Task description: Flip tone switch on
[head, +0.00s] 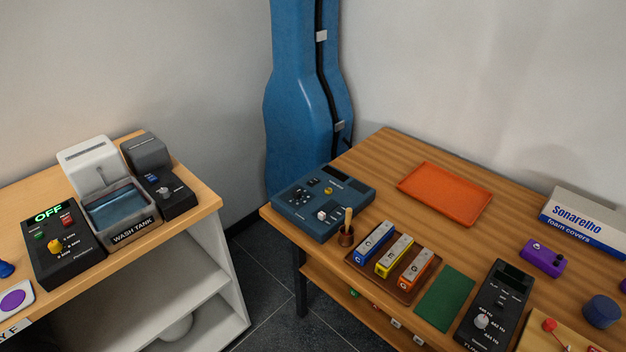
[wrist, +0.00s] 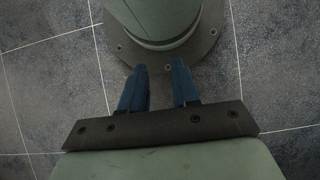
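No label reading "tone" is legible, so I cannot tell which control is the tone switch. A blue control box (head: 324,203) with a yellow knob, a white knob and small controls sits at the left corner of the right table. A black device (head: 496,305) with a dark display and a white knob marked in Hz lies near that table's front. A red-tipped lever (head: 549,325) stands on a light wooden board at the lower right, partly cut off. My gripper (wrist: 160,68) shows only in the wrist view. Its blue fingers are apart and empty above the floor.
The right table (head: 375,165) also holds an orange tray (head: 445,193), coloured blocks in a brown tray, a green mat (head: 445,298), a purple pedal (head: 542,258) and a white box. A wash tank (head: 113,208) and black control boxes stand on the left bench. A floor gap separates them.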

